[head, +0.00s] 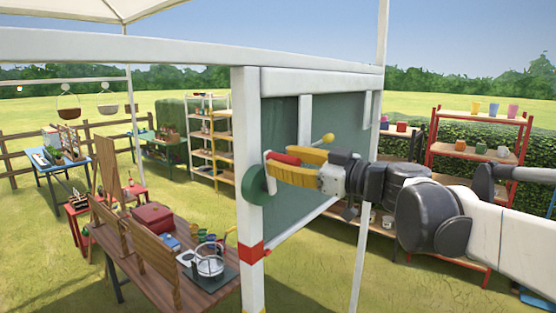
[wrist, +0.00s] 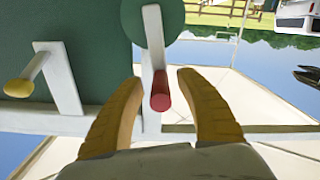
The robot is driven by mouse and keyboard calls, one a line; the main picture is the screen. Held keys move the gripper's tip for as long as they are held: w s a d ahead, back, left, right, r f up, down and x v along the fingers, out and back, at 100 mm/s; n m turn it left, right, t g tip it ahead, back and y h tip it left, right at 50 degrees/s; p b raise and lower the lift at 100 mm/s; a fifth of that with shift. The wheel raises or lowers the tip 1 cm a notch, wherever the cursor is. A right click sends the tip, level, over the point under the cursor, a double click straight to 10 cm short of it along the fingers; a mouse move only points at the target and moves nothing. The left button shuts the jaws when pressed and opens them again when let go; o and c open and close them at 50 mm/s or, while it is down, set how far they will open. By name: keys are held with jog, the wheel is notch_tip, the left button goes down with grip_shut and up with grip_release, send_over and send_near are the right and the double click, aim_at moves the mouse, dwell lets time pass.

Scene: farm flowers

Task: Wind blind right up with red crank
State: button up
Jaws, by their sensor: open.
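The red crank handle (head: 284,158) is on a white crank arm, in front of a green disc (head: 254,184) on the white post. In the wrist view the red handle (wrist: 160,92) lies between the two yellow fingers, with the white crank arm (wrist: 149,50) rising to the green disc (wrist: 152,18). My gripper (wrist: 157,84) is open around the handle, with a gap visible on both sides. In the head view my gripper (head: 272,165) reaches in from the right. The dark green sheet (head: 280,122), apparently the blind, hangs behind, with a pale bar along its lower edge.
A second white lever with a yellow knob (head: 328,139) sits close behind the gripper; the knob also shows at left in the wrist view (wrist: 18,88). The white post (head: 249,225) has a red band. A wooden table (head: 195,298) with pots stands left; red shelves (head: 478,153) stand right.

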jog(key=v, duration=1)
jog(key=shift+r, duration=0.1)
jog(key=m+p, duration=0.1)
jog(key=p, duration=0.2)
jog(key=s+m+p, duration=0.1)
jog(key=p, duration=0.2)
jog(key=shift+d+r+m+p, duration=0.15)
jog(key=shift+m+p, duration=0.15)
jog(key=shift+m, duration=0.1)
jog(key=p+x, duration=0.2)
jog(key=x, duration=0.8)
jog(key=shift+w+f, duration=0.2)
jog(key=shift+w, duration=0.1)
jog(key=shift+d, duration=0.1)
grip_shut()
